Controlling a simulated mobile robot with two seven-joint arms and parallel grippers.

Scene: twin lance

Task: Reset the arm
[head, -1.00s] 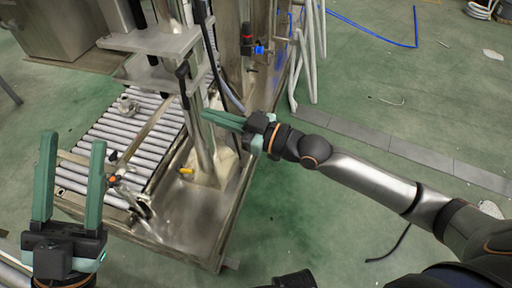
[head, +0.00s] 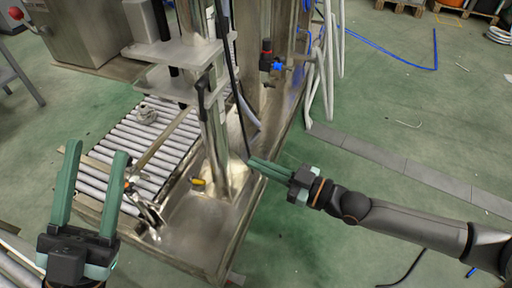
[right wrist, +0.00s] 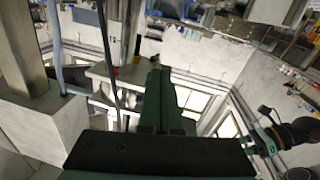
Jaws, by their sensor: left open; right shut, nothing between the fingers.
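My left gripper (head: 91,200) is at the lower left of the head view. Its two green fingers stand apart with nothing between them, in front of the roller conveyor. My right gripper (head: 254,163) reaches in from the right with its green fingers together, pointing left towards the machine's metal post. Nothing shows in its grip. The closed fingers of the right gripper also show in the middle of the right wrist view (right wrist: 159,90). In that view my left arm and gripper are partly visible at the lower right.
A steel machine frame (head: 190,245) with a roller conveyor (head: 130,150) fills the left and middle. A black cable (head: 238,95) hangs close to the right gripper's tips. White hoses (head: 330,75) hang behind. The green floor (head: 400,75) at the right is mostly clear.

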